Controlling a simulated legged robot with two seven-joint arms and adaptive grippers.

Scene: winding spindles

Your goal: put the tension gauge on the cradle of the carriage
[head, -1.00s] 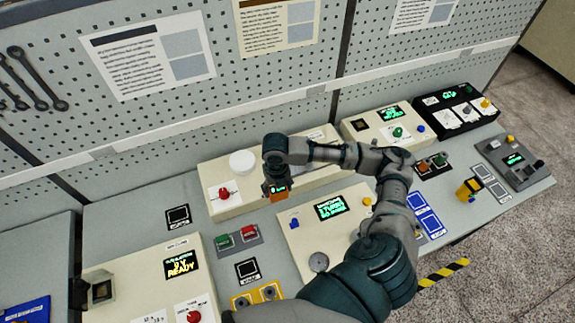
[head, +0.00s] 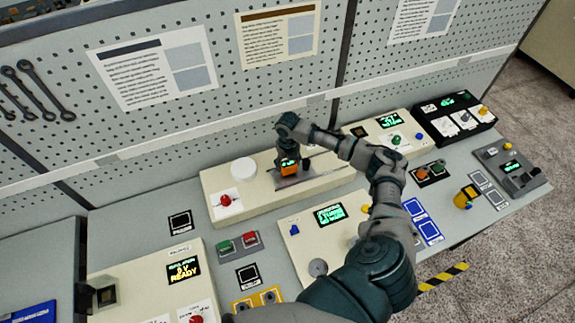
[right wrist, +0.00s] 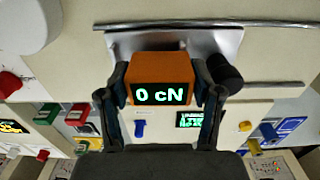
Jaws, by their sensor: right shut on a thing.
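The tension gauge is a small orange block (right wrist: 163,75) with a lit display reading "0 cN". My right gripper (right wrist: 165,105) is shut on it, one finger on each side. In the head view the gauge (head: 289,167) is at the near side of the grey metal carriage (head: 312,178) on the long cream unit. In the right wrist view the carriage plate (right wrist: 215,45) lies just behind the gauge, with a dark round knob (right wrist: 226,74) at its right. I cannot tell whether the gauge touches the cradle, which the gauge and gripper partly hide. My left gripper is not in view.
The long cream unit (head: 230,212) has a white round disc (head: 243,169) and a red knob (head: 225,200) on its left. A cream panel with a green display (head: 330,214) stands in front. A yellow object (head: 466,195) is at the right.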

